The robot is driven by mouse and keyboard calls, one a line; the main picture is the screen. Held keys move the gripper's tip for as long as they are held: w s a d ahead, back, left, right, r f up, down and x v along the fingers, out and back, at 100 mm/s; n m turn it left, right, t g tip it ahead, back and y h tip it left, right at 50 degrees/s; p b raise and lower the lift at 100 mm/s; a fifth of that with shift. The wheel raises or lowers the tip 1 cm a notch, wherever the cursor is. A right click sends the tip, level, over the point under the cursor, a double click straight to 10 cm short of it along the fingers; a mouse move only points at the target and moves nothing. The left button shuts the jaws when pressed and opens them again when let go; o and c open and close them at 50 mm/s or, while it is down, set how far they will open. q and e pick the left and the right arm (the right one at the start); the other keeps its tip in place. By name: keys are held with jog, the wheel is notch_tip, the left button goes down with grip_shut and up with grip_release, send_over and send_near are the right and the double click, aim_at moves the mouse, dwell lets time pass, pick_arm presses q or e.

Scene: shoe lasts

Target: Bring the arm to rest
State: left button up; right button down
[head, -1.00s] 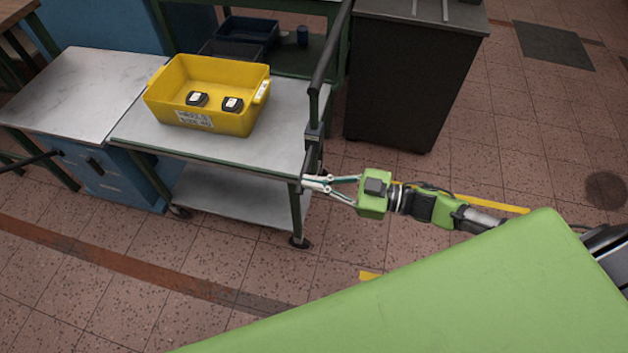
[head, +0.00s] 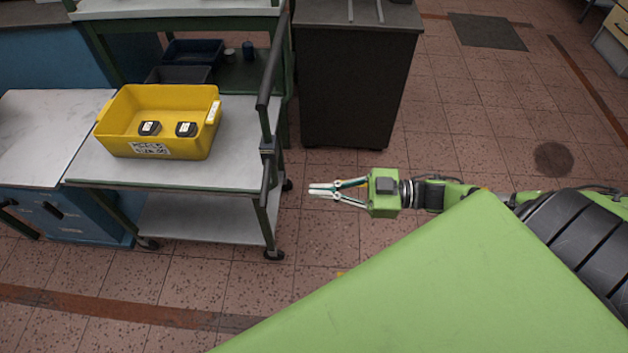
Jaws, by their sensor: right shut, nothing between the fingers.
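My right gripper (head: 312,190) is shut and empty. Its fingertips point left and meet over the open floor, a little to the right of the trolley's (head: 150,172) right end and apart from it. My right arm stretches in from the right edge, partly hidden by my own green body. My left gripper does not show.
A yellow bin (head: 205,140) with two small dark labelled items (head: 150,129) stands on the trolley. The trolley's dark handle rail (head: 271,65) rises at its right end. A dark cabinet (head: 350,90) stands behind.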

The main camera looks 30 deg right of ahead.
dwell(0.4)
jog(key=w+d+f+m+t+h, duration=0.1)
jog(key=w+d+f+m+h, duration=0.15)
jog(key=f, duration=0.45)
jog(key=w+d+f+m+t+h, duration=0.1)
jog(key=d+f+m+t+h, duration=0.1)
jog(key=d+f+h, duration=0.35)
jog(key=s+d+f+m+g+h, duration=0.1)
jog(key=s+d+f+m+h, duration=0.15)
jog(key=f, duration=0.65)
jog(key=s+d+f+m+g+h, duration=0.15)
jog(key=s+f, duration=0.25)
jog(key=f, duration=0.6)
jog(key=s+a+f+m+g+h, duration=0.1)
jog(key=s+a+f+g, duration=0.1)
jog(key=s+f, duration=0.45)
jog(key=s+a+f+g+h, duration=0.1)
jog(key=s+a+f+g, duration=0.15)
jog(key=s+f, duration=0.45)
jog(key=s+a+f+g, duration=0.2)
jog(key=s+a, duration=0.2)
jog(key=s, duration=0.4)
jog(key=s+a+f+g, duration=0.2)
jog(key=s+a+g, duration=0.1)
jog(key=s, duration=0.6)
jog(key=shift+s+a+f+m, duration=0.15)
jog(key=shift+a+f+m, duration=0.25)
jog(key=shift+a+m, duration=0.1)
